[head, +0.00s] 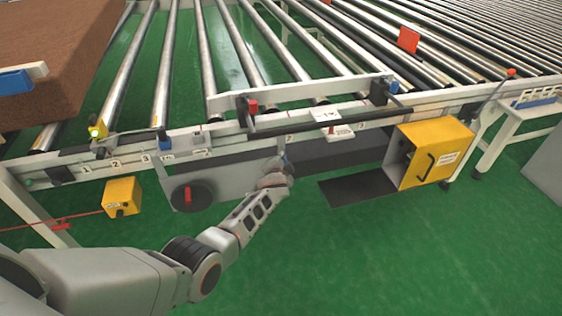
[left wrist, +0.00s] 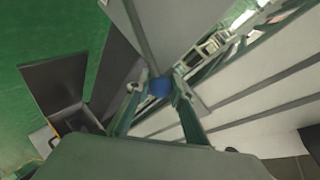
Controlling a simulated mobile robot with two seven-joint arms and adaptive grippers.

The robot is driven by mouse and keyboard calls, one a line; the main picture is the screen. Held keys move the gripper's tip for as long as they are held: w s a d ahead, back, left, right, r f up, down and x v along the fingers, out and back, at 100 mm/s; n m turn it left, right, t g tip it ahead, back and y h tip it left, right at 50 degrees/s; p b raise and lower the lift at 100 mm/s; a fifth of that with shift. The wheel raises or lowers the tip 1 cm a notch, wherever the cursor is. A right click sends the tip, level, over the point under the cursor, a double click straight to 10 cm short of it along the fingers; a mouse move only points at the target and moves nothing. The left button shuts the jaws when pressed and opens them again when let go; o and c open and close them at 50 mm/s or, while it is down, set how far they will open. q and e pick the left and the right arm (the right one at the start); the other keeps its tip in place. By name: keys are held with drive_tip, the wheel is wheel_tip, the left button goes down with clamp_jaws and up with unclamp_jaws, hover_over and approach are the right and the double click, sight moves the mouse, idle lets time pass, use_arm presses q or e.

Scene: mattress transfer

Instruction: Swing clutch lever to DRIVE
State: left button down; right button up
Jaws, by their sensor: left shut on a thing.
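A lever, which looks like the clutch lever, shows in the left wrist view as a grey rod (left wrist: 142,38) with a blue knob (left wrist: 159,87) at its end. My left gripper (left wrist: 157,88) has its two fingers closed around the blue knob. In the head view my left gripper (head: 281,162) is at the front of the conveyor, just below its rail, and mostly hides the lever. I cannot read a DRIVE mark in either view. My right gripper is in neither view.
A grey panel with a black disc and red handle (head: 187,196) is left of my gripper. A yellow box (head: 430,154) with an open dark flap (head: 356,188) is right. A small yellow box (head: 122,197) hangs left. A brown mattress (head: 60,50) lies on the rollers. Green floor in front is clear.

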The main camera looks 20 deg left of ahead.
use_arm(q)
drive_tip(key=c, duration=1.8)
unclamp_jaws()
drive_tip(key=shift+w+d+f, duration=0.1)
drive_tip(key=shift+f, duration=0.05)
drive_tip(key=shift+o, duration=0.2)
drive_tip(key=shift+s+d+r, duration=0.2)
drive_tip(key=shift+s+r, duration=0.1)
drive_tip(key=shift+s, duration=0.35)
drive_tip(key=v, duration=1)
drive_tip(key=shift+s+r, duration=0.25)
